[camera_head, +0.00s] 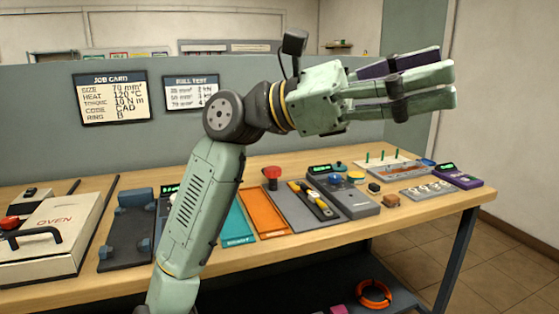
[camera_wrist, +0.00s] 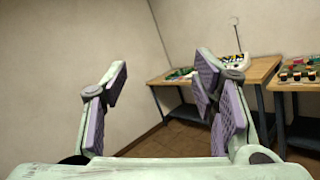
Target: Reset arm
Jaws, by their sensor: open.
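My arm is raised over the workbench, and my gripper (camera_head: 448,78) is held in the air above its right end, pointing right. The wrist view shows my gripper (camera_wrist: 160,82) with its two purple-padded fingers spread wide apart. Nothing is between the fingers. The gripper touches nothing on the bench. My forearm hides part of the bench's middle left.
The wooden workbench (camera_head: 330,238) holds an oven (camera_head: 48,235), an orange tray (camera_head: 263,213), a red-knobbed device (camera_head: 272,175) and a purple meter (camera_head: 458,176). A grey partition (camera_head: 40,120) with a job card (camera_head: 111,97) stands behind. Another table (camera_wrist: 262,70) shows in the wrist view.

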